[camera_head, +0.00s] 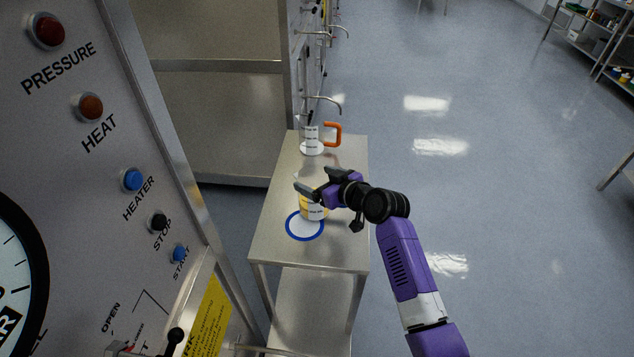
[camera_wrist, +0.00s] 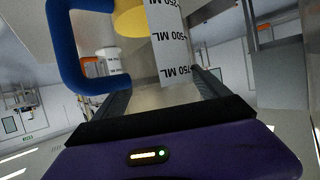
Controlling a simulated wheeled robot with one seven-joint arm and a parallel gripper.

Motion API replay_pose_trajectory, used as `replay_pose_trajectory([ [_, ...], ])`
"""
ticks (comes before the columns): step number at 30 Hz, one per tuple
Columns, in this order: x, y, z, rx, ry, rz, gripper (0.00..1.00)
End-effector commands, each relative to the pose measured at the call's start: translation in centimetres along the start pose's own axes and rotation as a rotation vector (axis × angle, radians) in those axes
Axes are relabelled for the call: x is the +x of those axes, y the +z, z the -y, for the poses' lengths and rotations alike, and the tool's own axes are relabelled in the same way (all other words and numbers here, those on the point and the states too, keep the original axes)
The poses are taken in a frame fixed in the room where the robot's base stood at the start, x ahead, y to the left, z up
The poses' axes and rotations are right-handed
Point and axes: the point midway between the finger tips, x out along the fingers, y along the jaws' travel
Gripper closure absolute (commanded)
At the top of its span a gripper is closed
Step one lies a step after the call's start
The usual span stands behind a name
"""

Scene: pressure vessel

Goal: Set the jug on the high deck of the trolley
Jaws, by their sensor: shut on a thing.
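The jug has a clear body, yellow contents and a blue handle. In the head view the jug (camera_head: 313,211) is upright at the trolley's high deck (camera_head: 285,247), over the far right part of a blue-ringed white spot (camera_head: 304,226). I cannot tell if its base touches the deck. My gripper (camera_head: 314,188) is shut on the jug's upper body and hides its top. In the wrist view the jug's ML scale (camera_wrist: 170,40) and blue handle (camera_wrist: 62,50) show close, with the fingers (camera_wrist: 160,95) on either side of the body.
A second jug with an orange handle (camera_head: 312,138) stands at the deck's far end; it also shows in the wrist view (camera_wrist: 107,62). Metal taps (camera_head: 321,100) hang beyond it. A control panel (camera_head: 120,180) fills the left. Open floor (camera_head: 480,180) lies to the right.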

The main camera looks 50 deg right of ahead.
Motion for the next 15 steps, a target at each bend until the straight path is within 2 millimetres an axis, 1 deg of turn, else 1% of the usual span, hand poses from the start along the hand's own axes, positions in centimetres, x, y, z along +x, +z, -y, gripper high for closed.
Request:
replay_pose_trajectory([
  [1, 0.24, 0.63, -0.05, 0.002, 0.001, 0.001, 0.86],
  [4, 0.49, 1.2, -0.03, 0.001, 0.001, -0.001, 0.86],
  [15, 0.67, 1.57, -0.02, 0.0, 0.001, -0.002, 0.86],
])
